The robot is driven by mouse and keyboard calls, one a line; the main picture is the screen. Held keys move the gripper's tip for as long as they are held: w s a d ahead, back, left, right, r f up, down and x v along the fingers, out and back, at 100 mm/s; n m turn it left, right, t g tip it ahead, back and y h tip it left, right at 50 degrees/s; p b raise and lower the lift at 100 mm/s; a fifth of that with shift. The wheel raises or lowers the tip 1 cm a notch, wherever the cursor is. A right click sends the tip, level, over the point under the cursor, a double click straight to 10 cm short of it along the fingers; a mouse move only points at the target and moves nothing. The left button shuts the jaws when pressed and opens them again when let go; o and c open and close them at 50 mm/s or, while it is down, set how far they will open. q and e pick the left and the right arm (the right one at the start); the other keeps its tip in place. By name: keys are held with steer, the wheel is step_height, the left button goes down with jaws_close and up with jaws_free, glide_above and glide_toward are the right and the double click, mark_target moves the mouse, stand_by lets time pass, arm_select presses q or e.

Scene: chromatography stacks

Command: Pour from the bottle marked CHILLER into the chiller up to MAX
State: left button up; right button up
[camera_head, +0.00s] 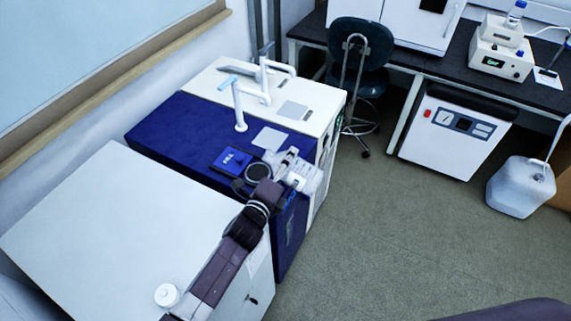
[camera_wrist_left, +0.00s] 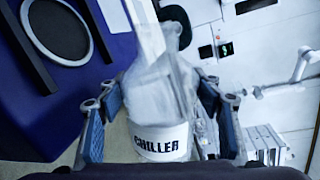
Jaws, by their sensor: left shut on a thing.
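My left gripper (camera_head: 292,172) is shut on a clear bottle with a white label reading CHILLER. The bottle shows in the left wrist view (camera_wrist_left: 160,95), between the two finger pads, with its label at the gripper end. In the head view the bottle (camera_head: 308,178) is a pale, partly covered shape by the right edge of a blue-topped unit (camera_head: 165,122). No MAX mark is readable. I cannot tell the bottle's exact tilt.
A small blue box (camera_head: 231,160) sits left of the ring. A white unit with upright taps (camera_head: 312,95) stands behind. A white cabinet (camera_head: 110,215) in front carries a round white cap-like thing (camera_head: 167,295).

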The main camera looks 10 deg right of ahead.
arm_select(q)
steer(key=shift+r, duration=0.15)
steer(key=shift+w+a+f+n, duration=0.15)
steer(key=shift+f+n, duration=0.15)
steer(key=shift+n, duration=0.4)
steer(key=shift+p, duration=0.3)
steer(key=shift+f+n+h, duration=0.1)
steer(key=shift+n+h, duration=0.3)
steer(key=shift+a+n+g, duration=0.1)
steer(key=shift+n+g, duration=0.2)
steer(key=shift+n, duration=0.1)
stand_by(3.3)
